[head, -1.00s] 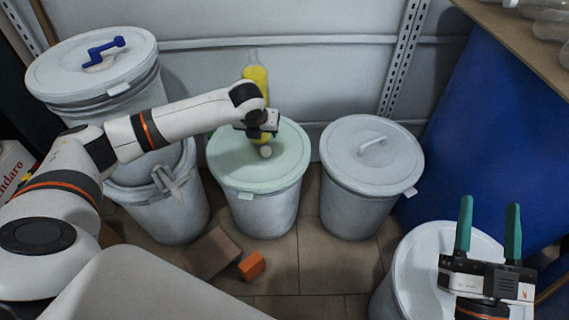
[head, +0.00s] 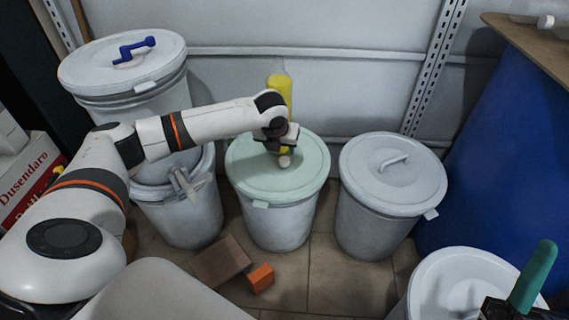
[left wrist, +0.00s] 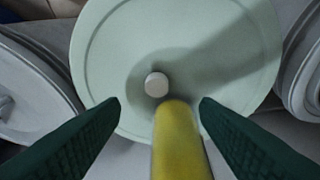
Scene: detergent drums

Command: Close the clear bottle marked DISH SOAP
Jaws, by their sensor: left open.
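A clear bottle with yellow contents (head: 281,88) stands at the rear of the pale green drum lid (head: 252,170), partly hidden by my left gripper (head: 281,140). Its label cannot be read. In the left wrist view the yellow bottle (left wrist: 180,145) rises between the open dark green fingers of my left gripper (left wrist: 160,102), with gaps on both sides. A small white round piece, cap-like (head: 284,161), sits on the green lid in front of the bottle; it also shows in the left wrist view (left wrist: 156,84). My right gripper (head: 512,300) is mostly cut off at lower right, one green finger showing.
Grey lidded drums stand at right (head: 385,215) and lower right (head: 440,290). A drum with a blue crank (head: 137,48) stands at back left. A brown block (head: 221,262) and an orange block (head: 260,278) lie on the floor. A blue-sided bench (head: 500,150) bounds the right.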

